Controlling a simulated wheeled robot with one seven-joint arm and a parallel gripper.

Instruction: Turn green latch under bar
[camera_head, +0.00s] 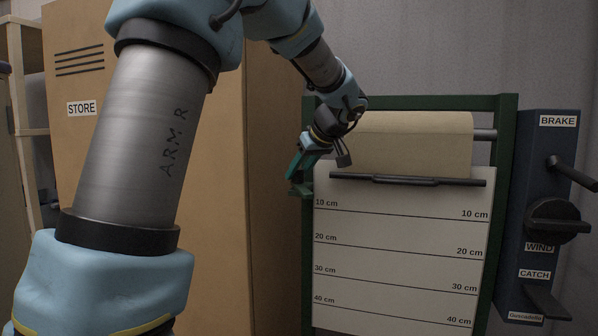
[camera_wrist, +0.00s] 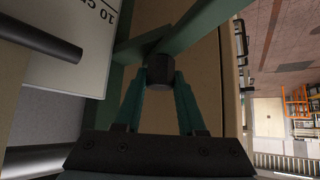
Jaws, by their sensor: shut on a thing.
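The dark pull bar (camera_head: 408,181) lies level across the top of the scale board, and its end shows in the wrist view (camera_wrist: 40,38). A green latch (camera_head: 299,189) juts left from the frame's left post, just below my gripper. In the wrist view, a green arm (camera_wrist: 195,27) slants up and right from the fingertips. My gripper (camera_head: 293,172) points down and left beside the post. Its teal fingers (camera_wrist: 160,80) close on a dark knob (camera_wrist: 160,68) that appears to belong to the latch. The exact joint between knob and latch is hidden.
The green frame (camera_head: 508,150) carries a paper roll (camera_head: 415,135) over the scale board (camera_head: 400,255). A tan cabinet (camera_head: 225,240) stands close to the left. A blue panel (camera_head: 525,245) with BRAKE, WIND and CATCH controls is at the right.

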